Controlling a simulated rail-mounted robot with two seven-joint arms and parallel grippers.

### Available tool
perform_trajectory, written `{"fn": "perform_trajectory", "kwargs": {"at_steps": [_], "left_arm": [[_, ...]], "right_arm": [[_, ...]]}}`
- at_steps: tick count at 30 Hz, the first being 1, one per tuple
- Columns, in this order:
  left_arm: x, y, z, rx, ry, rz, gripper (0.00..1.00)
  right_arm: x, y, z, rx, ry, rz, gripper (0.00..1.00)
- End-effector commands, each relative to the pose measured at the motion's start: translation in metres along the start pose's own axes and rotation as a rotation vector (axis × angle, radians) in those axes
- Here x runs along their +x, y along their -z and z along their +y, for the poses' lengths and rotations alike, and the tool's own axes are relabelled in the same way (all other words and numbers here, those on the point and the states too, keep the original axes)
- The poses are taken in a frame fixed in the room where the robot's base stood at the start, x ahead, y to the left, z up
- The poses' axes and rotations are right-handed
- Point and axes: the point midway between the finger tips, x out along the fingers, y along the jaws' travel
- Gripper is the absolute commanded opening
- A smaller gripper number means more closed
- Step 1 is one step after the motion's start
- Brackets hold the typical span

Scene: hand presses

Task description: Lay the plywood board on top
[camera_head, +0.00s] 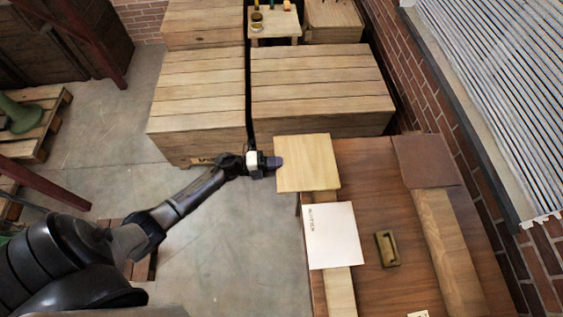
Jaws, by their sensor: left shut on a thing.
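The pale square plywood board (309,165) is at the left far corner of the brown table (385,195). My left gripper (274,162) is shut on the board's left edge, reaching in from the left. The board covers the far end of the left wooden rail and part of the table corner. I cannot tell whether it touches them or hangs above. My right gripper is not in view.
A white printed sheet (333,235) lies on the left rail (341,292). A small brass-coloured block (387,249) sits mid-table. A brown square piece (427,161) covers the far end of the right rail (447,250). Large wooden crates (318,85) stand beyond the table.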

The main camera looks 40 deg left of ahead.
Motion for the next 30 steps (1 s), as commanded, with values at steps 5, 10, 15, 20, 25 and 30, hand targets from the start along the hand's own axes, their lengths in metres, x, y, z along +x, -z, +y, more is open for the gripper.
{"fn": "perform_trajectory", "kwargs": {"at_steps": [5, 10, 15, 20, 25, 30], "left_arm": [[-0.008, 0.0, -0.004, 0.001, 0.0, 0.0, 0.0], [-0.011, 0.0, -0.005, 0.001, 0.001, 0.0, 0.0], [-0.026, 0.0, -0.004, 0.0, -0.001, 0.001, 0.0], [-0.044, 0.0, -0.005, 0.0, -0.001, 0.0, 0.0], [-0.064, 0.0, -0.004, 0.001, -0.001, 0.0, 0.0], [-0.083, 0.0, -0.004, -0.001, -0.001, 0.001, 0.0]], "right_arm": [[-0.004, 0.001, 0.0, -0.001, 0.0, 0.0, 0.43], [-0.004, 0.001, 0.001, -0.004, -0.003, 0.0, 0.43], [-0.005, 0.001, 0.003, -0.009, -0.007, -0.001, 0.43], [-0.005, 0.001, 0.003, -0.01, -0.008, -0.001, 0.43], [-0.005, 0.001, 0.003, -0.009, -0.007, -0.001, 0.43], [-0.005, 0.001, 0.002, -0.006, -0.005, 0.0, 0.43]]}}
